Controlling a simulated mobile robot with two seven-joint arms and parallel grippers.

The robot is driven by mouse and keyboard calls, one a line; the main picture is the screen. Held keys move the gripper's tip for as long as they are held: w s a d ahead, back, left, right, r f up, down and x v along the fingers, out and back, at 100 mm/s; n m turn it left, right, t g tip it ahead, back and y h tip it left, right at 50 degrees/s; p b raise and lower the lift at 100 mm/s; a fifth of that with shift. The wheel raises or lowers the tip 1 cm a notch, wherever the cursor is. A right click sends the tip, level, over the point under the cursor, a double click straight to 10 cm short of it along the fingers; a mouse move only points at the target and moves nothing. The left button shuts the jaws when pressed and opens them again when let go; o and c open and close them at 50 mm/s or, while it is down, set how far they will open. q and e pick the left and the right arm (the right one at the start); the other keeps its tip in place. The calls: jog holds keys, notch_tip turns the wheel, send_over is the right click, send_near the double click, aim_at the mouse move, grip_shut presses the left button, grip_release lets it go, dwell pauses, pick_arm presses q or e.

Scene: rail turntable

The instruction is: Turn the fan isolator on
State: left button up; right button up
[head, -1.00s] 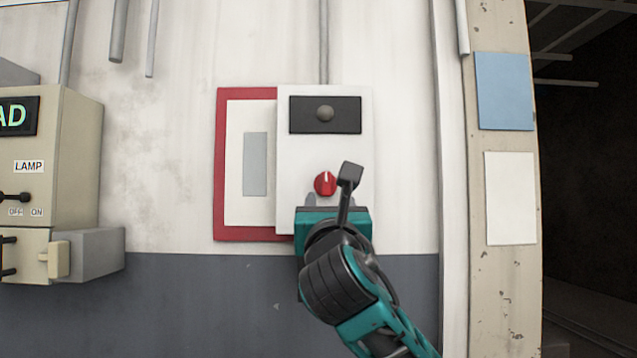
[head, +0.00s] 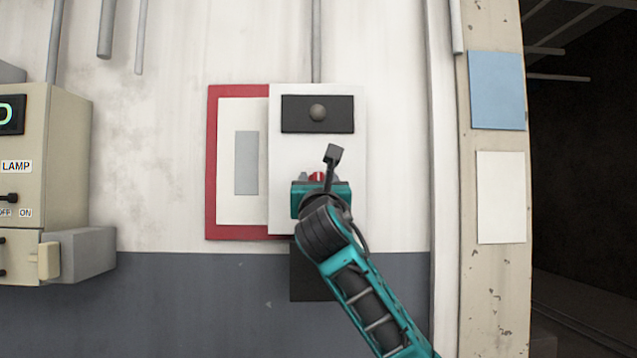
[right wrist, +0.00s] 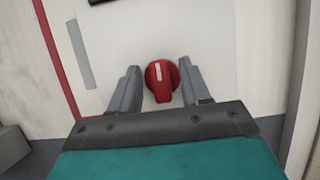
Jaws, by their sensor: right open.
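A red rotary knob (head: 317,176) with a white pointer line sits on a white box (head: 352,118) on the wall. Most of the knob is hidden behind my right gripper (head: 317,178) in the head view. In the right wrist view the knob (right wrist: 161,80) shows whole, its white line pointing nearly straight up. My right gripper (right wrist: 160,85) is open, one finger on each side of the knob, with gaps visible between the fingers and the knob. Whether the fingertips reach past its face I cannot tell. My left gripper is not in view.
A dark panel with a round grey lamp (head: 318,112) is above the knob. A red-framed board (head: 212,160) lies left, partly behind the box. A beige LAMP cabinet (head: 62,140) stands far left. A blue sheet (head: 497,90) and white sheet (head: 501,197) hang right.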

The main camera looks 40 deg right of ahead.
jog(key=shift+c, duration=0.5)
grip_shut()
jog(key=shift+m, duration=0.3)
jog(key=shift+f+m+g+h, duration=0.1)
jog(key=shift+m+g+h, duration=0.15)
jog(key=shift+m+g, duration=2.35)
jog(key=shift+f+m+g+h, duration=0.1)
jog(key=shift+m+g+h, duration=0.25)
jog(key=shift+m, duration=4.3)
jog(key=shift+m+g+h, duration=0.2)
jog(key=shift+m+g, duration=1.35)
jog(key=shift+m, duration=2.1)
jog(key=shift+d, duration=0.1)
